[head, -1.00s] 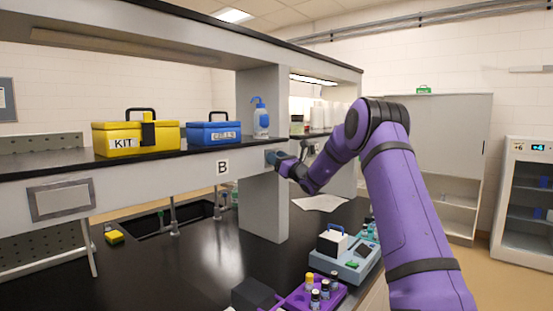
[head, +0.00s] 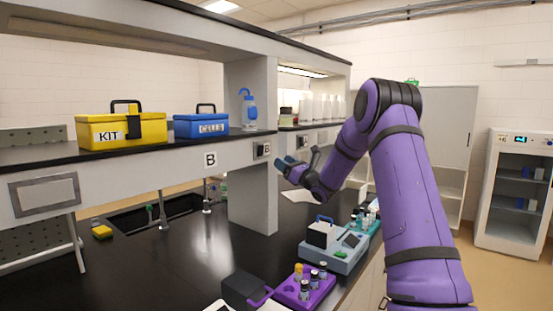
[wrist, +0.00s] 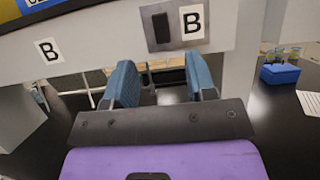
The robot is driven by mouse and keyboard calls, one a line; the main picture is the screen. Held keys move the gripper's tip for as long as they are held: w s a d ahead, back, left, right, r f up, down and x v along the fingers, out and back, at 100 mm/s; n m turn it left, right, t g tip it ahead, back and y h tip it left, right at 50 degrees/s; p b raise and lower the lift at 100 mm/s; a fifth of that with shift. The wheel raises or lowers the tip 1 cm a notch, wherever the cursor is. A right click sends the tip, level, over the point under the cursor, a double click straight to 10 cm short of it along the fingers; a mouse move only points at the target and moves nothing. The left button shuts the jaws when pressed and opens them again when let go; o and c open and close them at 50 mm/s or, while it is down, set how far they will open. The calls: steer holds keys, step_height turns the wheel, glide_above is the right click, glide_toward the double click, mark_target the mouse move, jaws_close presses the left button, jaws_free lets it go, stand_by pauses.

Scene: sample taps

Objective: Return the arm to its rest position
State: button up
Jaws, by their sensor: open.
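My purple arm (head: 405,190) reaches up from the lower right and bends over toward the shelf post. My gripper (head: 287,163) is open and empty, in front of the shelf edge near a dark switch plate (head: 262,150) beside the B label (head: 210,159). In the wrist view my gripper (wrist: 163,80) shows its two blue fingers apart with nothing between them. The switch plate (wrist: 161,27) is just beyond and above the fingers there. The fingers appear clear of it.
A yellow kit box (head: 122,130), a blue cells box (head: 200,125) and a wash bottle (head: 248,110) stand on the shelf. Below are a teal-grey device (head: 340,250) and a purple vial rack (head: 290,293). The bench middle (head: 170,260) is clear.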

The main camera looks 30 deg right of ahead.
steer(key=shift+s+d+f, duration=0.1)
steer(key=shift+s+f, duration=0.05)
steer(key=shift+s, duration=0.25)
steer(key=s+a+r+n+g+y, duration=0.3)
steer(key=s+a+n+g, duration=0.15)
steer(key=a, duration=0.45)
steer(key=s+a+r+n+g+y, duration=0.35)
steer(key=a+n, duration=0.25)
steer(key=a, duration=0.3)
steer(key=s+a+n+g+h, duration=0.3)
steer(key=s+a+n+g, duration=0.4)
steer(key=s+a, duration=0.35)
steer(key=s+a+f+n+g+h, duration=0.1)
steer(key=s+a+n+h, duration=0.15)
steer(key=s, duration=0.55)
steer(key=s+a+f+n+g+h, duration=0.15)
steer(key=s+n, duration=0.25)
steer(key=s, duration=0.4)
steer(key=s+d+f+n+h, duration=0.1)
steer(key=s+d+n+h, duration=0.2)
steer(key=s, duration=0.4)
steer(key=s+d+f+n+t+h, duration=0.1)
steer(key=s+d+n+h, duration=0.2)
steer(key=s, duration=0.4)
steer(key=shift+d+f+n+h, duration=0.4)
steer(key=shift+n+h, duration=0.25)
steer(key=shift+n, duration=0.35)
